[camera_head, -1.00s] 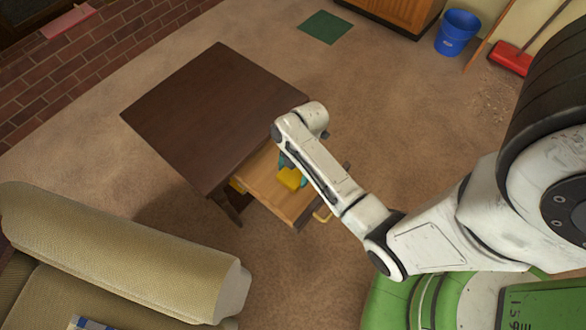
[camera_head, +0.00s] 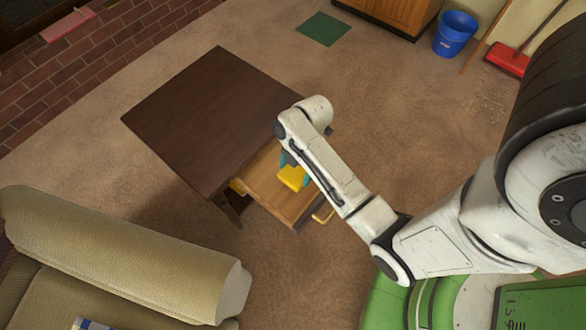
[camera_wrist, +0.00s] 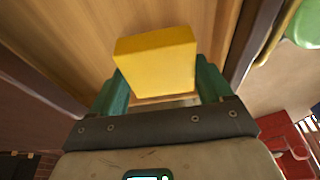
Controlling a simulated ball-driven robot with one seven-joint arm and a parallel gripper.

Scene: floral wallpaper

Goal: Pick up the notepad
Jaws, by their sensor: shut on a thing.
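The notepad is a small yellow block (camera_head: 291,179) over the open wooden drawer of the dark table. In the wrist view the notepad (camera_wrist: 156,62) sits between the two teal fingers of my gripper (camera_wrist: 160,90), which is shut on it. In the head view my gripper (camera_head: 287,165) is partly hidden behind my white arm; a teal finger shows beside the notepad. The notepad looks to be at or just above the drawer floor; I cannot tell the exact gap.
The drawer (camera_head: 267,194) stands open from the dark brown table (camera_head: 205,115), with its walls around my gripper. A beige sofa (camera_head: 120,255) is at the lower left. Carpet between is free.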

